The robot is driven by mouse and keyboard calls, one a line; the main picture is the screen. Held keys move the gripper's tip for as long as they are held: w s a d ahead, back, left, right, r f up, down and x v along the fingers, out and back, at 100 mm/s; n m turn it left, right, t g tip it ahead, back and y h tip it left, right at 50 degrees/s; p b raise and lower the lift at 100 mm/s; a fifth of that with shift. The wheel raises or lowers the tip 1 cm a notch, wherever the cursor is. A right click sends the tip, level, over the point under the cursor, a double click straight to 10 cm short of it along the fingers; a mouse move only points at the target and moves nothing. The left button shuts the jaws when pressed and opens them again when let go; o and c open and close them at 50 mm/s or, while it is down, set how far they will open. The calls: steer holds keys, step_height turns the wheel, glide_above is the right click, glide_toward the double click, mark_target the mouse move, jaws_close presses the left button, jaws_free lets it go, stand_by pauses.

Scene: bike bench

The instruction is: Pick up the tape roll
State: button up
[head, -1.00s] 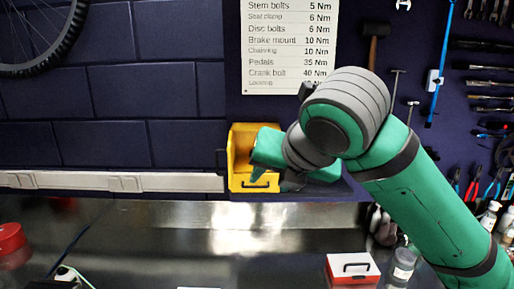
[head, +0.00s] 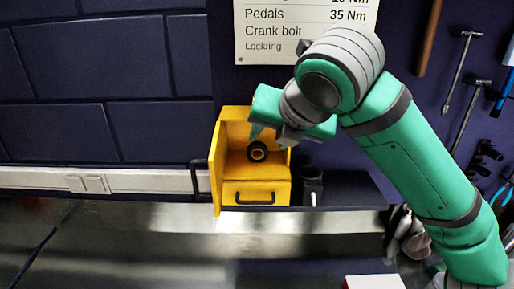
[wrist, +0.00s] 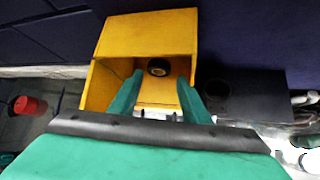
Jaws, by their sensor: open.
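The tape roll (head: 257,151) is a small black ring with a tan core. It sits inside the open upper part of a yellow cabinet (head: 255,193) on the shelf against the wall. The tape roll also shows in the wrist view (wrist: 159,68), just beyond and between my fingertips. My gripper (wrist: 158,82) is open and empty, with its green fingers spread at the cabinet's opening. In the head view my gripper (head: 268,132) is at the upper right of the tape roll, apart from it.
The cabinet's yellow door (head: 217,165) stands open on the left. A dark cup (head: 311,186) stands just right of the cabinet. Gloves (head: 408,234) hang at the right, below the shelf. A red container (wrist: 27,106) shows at the left in the wrist view.

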mark_target(260, 146)
steer(key=x, duration=0.9)
steer(key=shift+c, duration=0.3)
steer(key=c, duration=0.6)
steer(key=shift+r, duration=0.2)
